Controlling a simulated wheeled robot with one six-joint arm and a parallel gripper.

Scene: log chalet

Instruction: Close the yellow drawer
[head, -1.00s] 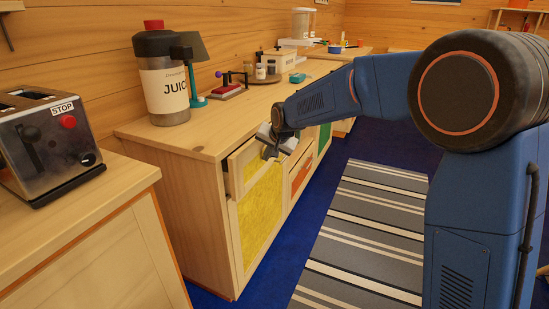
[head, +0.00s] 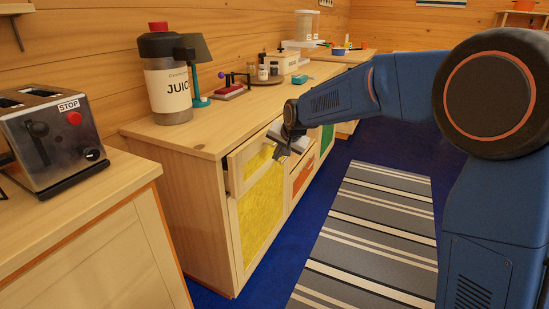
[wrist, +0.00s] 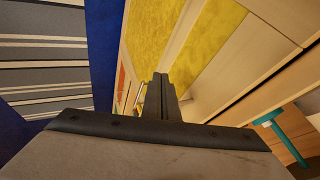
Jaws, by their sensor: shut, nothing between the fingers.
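The yellow drawer (head: 258,161) has a wood-framed front with a yellow panel. It is the top drawer at the near end of the wooden cabinet, above a larger yellow panel (head: 257,212). Its front stands out a little from the cabinet, with a dark gap at its left side. My gripper (head: 282,150) is at the right end of the drawer front, partly covering it. Its fingers show close together and empty in the wrist view (wrist: 160,92), where the drawer front (wrist: 212,52) lies beyond them. I cannot tell whether they touch it.
A toaster (head: 52,140) stands on a nearer counter at left. The blue floor with a striped rug (head: 375,230) is clear.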

